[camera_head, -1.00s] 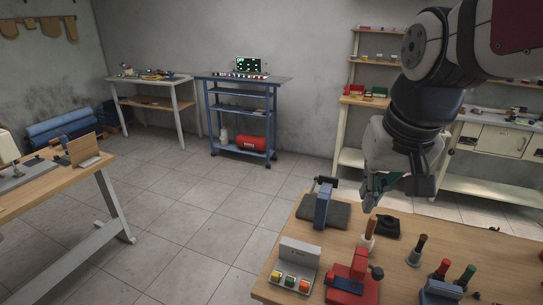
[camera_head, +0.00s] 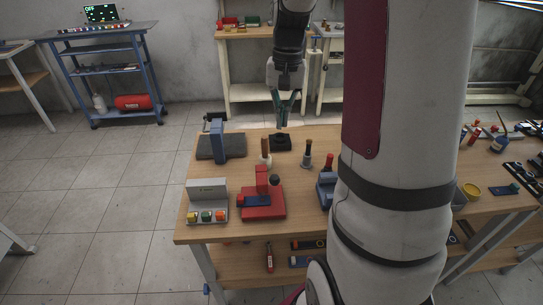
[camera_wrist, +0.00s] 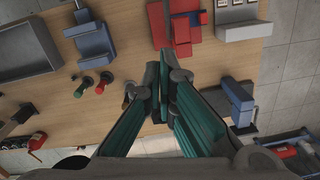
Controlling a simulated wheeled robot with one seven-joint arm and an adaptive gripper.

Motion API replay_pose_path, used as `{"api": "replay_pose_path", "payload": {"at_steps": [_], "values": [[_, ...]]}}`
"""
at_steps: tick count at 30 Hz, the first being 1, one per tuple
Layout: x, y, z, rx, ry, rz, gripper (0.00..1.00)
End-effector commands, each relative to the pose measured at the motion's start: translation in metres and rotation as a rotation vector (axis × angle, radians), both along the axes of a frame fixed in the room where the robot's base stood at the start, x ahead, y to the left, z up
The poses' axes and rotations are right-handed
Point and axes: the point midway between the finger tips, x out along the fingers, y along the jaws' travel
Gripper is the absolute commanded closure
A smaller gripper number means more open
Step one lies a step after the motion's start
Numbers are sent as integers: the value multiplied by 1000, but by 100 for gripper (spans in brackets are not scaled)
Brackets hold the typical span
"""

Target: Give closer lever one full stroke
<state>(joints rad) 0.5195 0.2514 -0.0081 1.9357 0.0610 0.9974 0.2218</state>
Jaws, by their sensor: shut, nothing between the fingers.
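A red device (camera_head: 262,204) with a blue part and a black ball knob (camera_head: 274,179) stands at the table's near left. The red device also shows at the top of the wrist view (camera_wrist: 177,22). A blue device (camera_head: 325,190) stands to its right, partly hidden by my arm; it also shows in the wrist view (camera_wrist: 95,42). I cannot tell which part is the closer lever. My gripper (camera_head: 281,122) is shut and empty, pointing down above the black block (camera_head: 281,143) at the table's far side. Its fingertips meet in the wrist view (camera_wrist: 166,62).
A grey button box (camera_head: 207,200) stands left of the red device. A blue clamp on a dark plate (camera_head: 220,143) is at the far left. A wooden-handled tool (camera_head: 265,148) and a black-handled one (camera_head: 307,154) stand upright nearby. My arm hides the table's middle right.

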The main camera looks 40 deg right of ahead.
Motion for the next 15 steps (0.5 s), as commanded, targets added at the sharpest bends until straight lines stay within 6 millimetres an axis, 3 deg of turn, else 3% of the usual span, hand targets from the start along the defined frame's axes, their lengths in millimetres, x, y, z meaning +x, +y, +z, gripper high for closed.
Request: {"api": "replay_pose_path", "payload": {"at_steps": [10, 15], "values": [[0, 0, -2, 1, 1, 1, 100], [-1, 2, -18, 1, 3, 1, 100]]}}
